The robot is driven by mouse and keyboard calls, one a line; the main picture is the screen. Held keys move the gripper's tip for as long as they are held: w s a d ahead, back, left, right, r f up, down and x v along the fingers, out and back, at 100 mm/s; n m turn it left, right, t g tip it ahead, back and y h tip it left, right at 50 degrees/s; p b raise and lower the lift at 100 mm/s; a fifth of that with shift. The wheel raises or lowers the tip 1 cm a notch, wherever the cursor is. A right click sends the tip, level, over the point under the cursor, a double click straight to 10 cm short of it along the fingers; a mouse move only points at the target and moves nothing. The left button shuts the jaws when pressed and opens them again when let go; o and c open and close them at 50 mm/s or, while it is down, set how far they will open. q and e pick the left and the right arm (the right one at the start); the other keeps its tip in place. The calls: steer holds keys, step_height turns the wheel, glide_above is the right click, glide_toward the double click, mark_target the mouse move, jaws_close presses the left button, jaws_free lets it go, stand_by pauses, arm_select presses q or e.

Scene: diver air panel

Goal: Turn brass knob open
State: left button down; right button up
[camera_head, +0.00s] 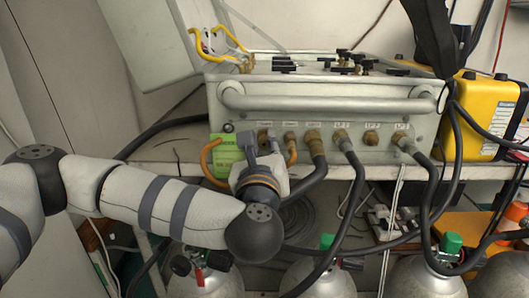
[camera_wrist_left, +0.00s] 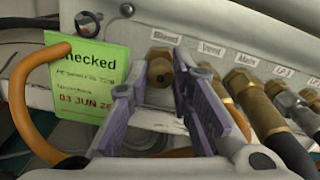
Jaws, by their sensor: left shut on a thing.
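The air panel (camera_head: 330,115) is a grey box with a row of brass fittings along its front. The brass knob (camera_wrist_left: 160,68) under the "Bleed" label is at the left end of the row. My left gripper (camera_head: 261,143) reaches up to the panel front from below. In the left wrist view its purple-padded fingers (camera_wrist_left: 160,85) stand on either side of the brass knob and are shut on it. In the head view the fingers partly hide the knob (camera_head: 265,137). My right gripper is in neither view.
A green "Checked" tag (camera_wrist_left: 82,80) hangs left of the knob, with an orange hose (camera_wrist_left: 25,110) beside it. Brass fittings with black hoses (camera_head: 345,150) are to the right. A yellow case (camera_head: 488,115) stands at the right. Gas cylinders (camera_head: 320,280) stand below.

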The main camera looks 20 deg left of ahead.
arm_select(q)
steer(key=n+b, duration=0.1)
steer(key=n, duration=0.2)
steer(key=shift+f+b, duration=0.25)
steer(key=shift+b, duration=0.15)
steer(key=shift+r+n+b, duration=0.1)
steer(key=shift+n+b, duration=0.45)
steer(key=shift+n, duration=0.55)
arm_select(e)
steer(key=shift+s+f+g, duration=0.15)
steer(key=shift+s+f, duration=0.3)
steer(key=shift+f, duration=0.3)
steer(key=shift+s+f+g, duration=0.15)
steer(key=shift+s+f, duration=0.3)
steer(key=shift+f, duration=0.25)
arm_select(q)
steer(key=shift+r, duration=0.1)
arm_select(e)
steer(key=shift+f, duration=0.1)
arm_select(q)
steer(key=c, duration=1.4)
jaws_free()
steer(key=v, duration=0.7)
steer(key=shift+s+d, duration=0.15)
steer(key=shift+s, duration=0.05)
